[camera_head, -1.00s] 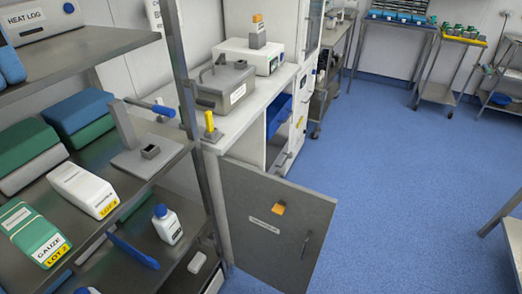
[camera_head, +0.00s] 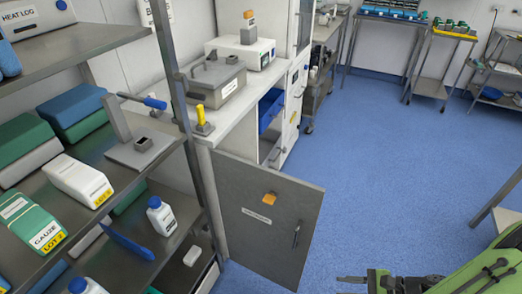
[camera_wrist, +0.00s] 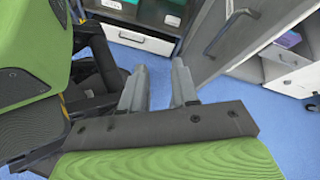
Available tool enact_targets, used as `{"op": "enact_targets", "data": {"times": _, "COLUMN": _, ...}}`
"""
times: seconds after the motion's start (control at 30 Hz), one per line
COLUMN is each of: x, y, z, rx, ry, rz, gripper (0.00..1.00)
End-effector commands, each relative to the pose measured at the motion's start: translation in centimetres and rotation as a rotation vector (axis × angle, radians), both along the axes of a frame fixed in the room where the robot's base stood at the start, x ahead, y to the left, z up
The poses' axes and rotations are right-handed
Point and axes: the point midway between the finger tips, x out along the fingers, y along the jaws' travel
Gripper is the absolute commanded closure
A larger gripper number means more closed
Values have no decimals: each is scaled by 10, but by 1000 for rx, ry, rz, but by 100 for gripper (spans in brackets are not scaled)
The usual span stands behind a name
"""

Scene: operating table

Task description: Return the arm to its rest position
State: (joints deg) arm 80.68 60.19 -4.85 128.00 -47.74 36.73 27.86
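My green arm (camera_head: 478,272) shows at the lower right of the head view, above the blue floor. In the wrist view my gripper (camera_wrist: 159,68) has its two grey fingers apart, with nothing between them but blue floor behind. It is open and empty, clear of any object. Green and black parts of my own body stand close to the gripper at the left of the wrist view.
A grey cabinet door (camera_head: 262,218) stands open into the floor space; it also shows in the wrist view (camera_wrist: 235,28). A shelf rack (camera_head: 172,75) with boxes and bottles is at left. Blue floor (camera_head: 385,165) is free in the middle. A table corner (camera_head: 505,215) juts in at right.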

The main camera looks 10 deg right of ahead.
Motion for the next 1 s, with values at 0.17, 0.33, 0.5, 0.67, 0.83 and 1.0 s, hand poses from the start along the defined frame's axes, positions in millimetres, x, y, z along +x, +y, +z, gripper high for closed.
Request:
{"op": "enact_targets", "data": {"times": 0.17, "x": 26, "y": 13, "z": 61, "rx": -355, "ry": -13, "rz": 408, "gripper": 71}}
{"op": "enact_targets", "data": {"times": 0.33, "x": 42, "y": 42, "z": 122, "rx": -680, "ry": -86, "rz": 740, "gripper": 71}}
{"op": "enact_targets", "data": {"times": 0.5, "x": 41, "y": 81, "z": 184, "rx": -996, "ry": -224, "rz": 1005, "gripper": 71}}
{"op": "enact_targets", "data": {"times": 0.67, "x": 25, "y": 111, "z": 228, "rx": -1230, "ry": -378, "rz": 1152, "gripper": 71}}
{"op": "enact_targets", "data": {"times": 0.83, "x": 4, "y": 130, "z": 257, "rx": -1397, "ry": -531, "rz": 1227, "gripper": 71}}
{"op": "enact_targets", "data": {"times": 1.0, "x": -18, "y": 141, "z": 277, "rx": -1521, "ry": -680, "rz": 1256, "gripper": 71}}
